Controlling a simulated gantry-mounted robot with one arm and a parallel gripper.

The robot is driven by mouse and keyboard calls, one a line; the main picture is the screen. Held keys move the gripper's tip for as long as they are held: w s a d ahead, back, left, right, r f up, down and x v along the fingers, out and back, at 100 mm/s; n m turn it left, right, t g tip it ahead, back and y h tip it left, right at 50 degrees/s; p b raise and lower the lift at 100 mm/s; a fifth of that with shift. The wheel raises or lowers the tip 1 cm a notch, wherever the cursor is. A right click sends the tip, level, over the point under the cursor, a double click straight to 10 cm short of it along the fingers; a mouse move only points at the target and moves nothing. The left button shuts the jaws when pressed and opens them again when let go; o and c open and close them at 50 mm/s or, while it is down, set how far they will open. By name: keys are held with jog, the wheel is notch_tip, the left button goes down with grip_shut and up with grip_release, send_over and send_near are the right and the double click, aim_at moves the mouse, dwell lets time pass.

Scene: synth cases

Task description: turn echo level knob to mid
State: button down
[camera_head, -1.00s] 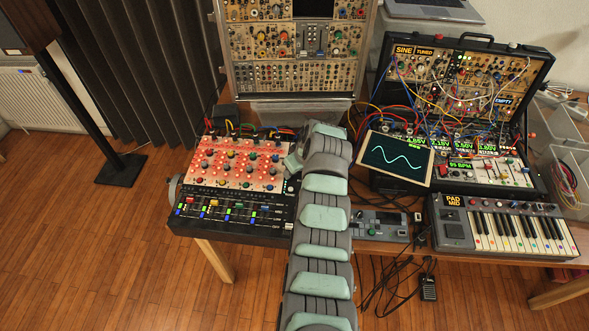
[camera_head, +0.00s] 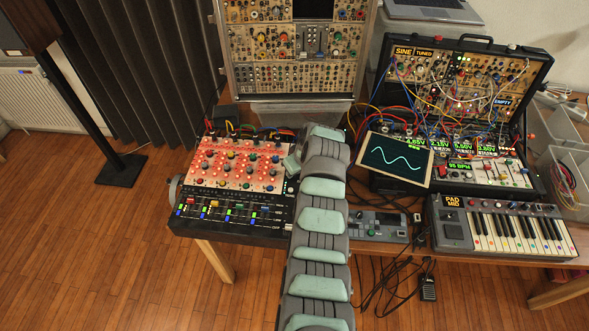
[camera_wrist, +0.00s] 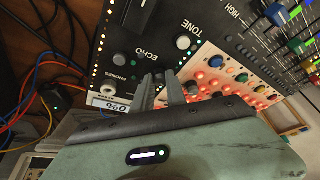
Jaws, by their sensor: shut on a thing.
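The echo level knob (camera_wrist: 159,75) is small and dark and sits beside the ECHO lettering on the black strip of the mixer panel in the wrist view. It is mostly hidden between my fingers. My gripper (camera_wrist: 160,80) is shut on it, one grey finger on each side. I cannot read the knob's pointer position. In the head view my arm covers the knob and fingertips at the right end of the mixer (camera_head: 231,185).
A grey tone knob (camera_wrist: 183,42) and orange-panel knobs (camera_wrist: 216,61) lie close to my fingers. A phones socket (camera_wrist: 108,90) is nearby. A wave screen (camera_head: 396,158), patch-cable case (camera_head: 465,75) and keyboard (camera_head: 510,225) stand to the right.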

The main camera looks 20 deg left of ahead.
jog(key=shift+r+m+p, duration=0.25)
jog(key=shift+m+p, duration=0.25)
jog(key=shift+p, duration=0.2)
jog(key=m+h+p, duration=0.1)
jog(key=m, duration=0.1)
jog(key=m+t+p, duration=0.1)
jog(key=m+p, duration=0.1)
jog(key=shift+s+a+f+h+p, duration=0.1)
jog(key=shift+s+a+h+p, duration=0.1)
jog(key=shift+h+p, duration=0.15)
jog(key=m, duration=0.1)
jog(key=m+t+h, duration=0.1)
jog(key=m, duration=0.1)
jog(key=shift+a+f+m, duration=0.1)
jog(key=shift+f+m, duration=0.1)
jog(key=shift+m, duration=0.1)
jog(key=shift+m+h+b, duration=0.65)
jog(key=shift+m+b, duration=0.1)
jog(key=shift+m, duration=0.65)
jog(key=c, duration=1.3)
grip_release()
jog(key=shift+c, duration=0.2)
jog(key=shift+r, duration=0.2)
